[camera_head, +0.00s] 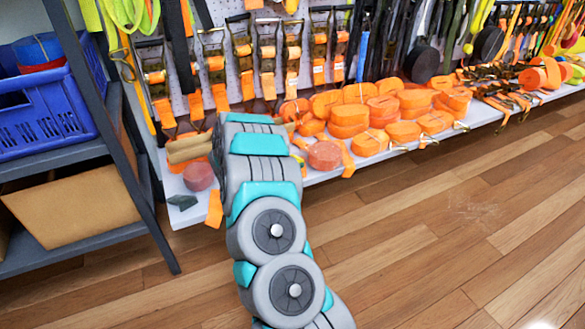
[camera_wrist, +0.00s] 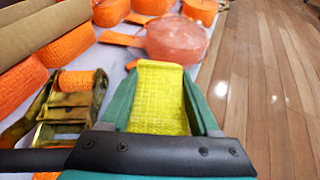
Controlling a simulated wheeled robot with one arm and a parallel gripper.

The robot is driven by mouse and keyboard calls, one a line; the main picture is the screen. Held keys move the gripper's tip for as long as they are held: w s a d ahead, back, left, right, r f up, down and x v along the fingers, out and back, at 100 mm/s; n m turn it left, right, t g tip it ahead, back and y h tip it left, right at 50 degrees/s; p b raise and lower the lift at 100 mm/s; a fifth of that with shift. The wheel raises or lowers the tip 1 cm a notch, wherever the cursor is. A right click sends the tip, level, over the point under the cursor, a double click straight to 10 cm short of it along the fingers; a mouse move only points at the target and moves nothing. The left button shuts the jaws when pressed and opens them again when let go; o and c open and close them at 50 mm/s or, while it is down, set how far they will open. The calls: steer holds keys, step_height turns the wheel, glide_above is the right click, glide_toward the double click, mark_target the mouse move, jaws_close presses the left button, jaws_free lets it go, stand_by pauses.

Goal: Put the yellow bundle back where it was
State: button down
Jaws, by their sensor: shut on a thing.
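The yellow bundle (camera_wrist: 158,108) shows in the wrist view as a woven yellow strap between the green fingers of my gripper (camera_wrist: 160,80). My gripper is shut on it. The bundle is over or at the white shelf (camera_wrist: 120,62); I cannot tell whether it touches the shelf. A salmon-pink round roll (camera_wrist: 177,40) lies just beyond the bundle, near the shelf's edge.
Many orange strap rolls (camera_head: 365,115) crowd the shelf right of my arm. A metal ratchet buckle (camera_wrist: 62,110) lies left of my gripper in the wrist view. A dark rack with a blue crate (camera_head: 45,115) stands at the left. The wooden floor (camera_head: 470,220) is clear.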

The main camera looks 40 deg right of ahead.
steer(key=shift+w+d, duration=0.25)
steer(key=shift+d, duration=0.15)
steer(key=shift+f, duration=1.8)
steer(key=shift+c, duration=0.6)
jaws_free()
steer(key=shift+a, duration=0.1)
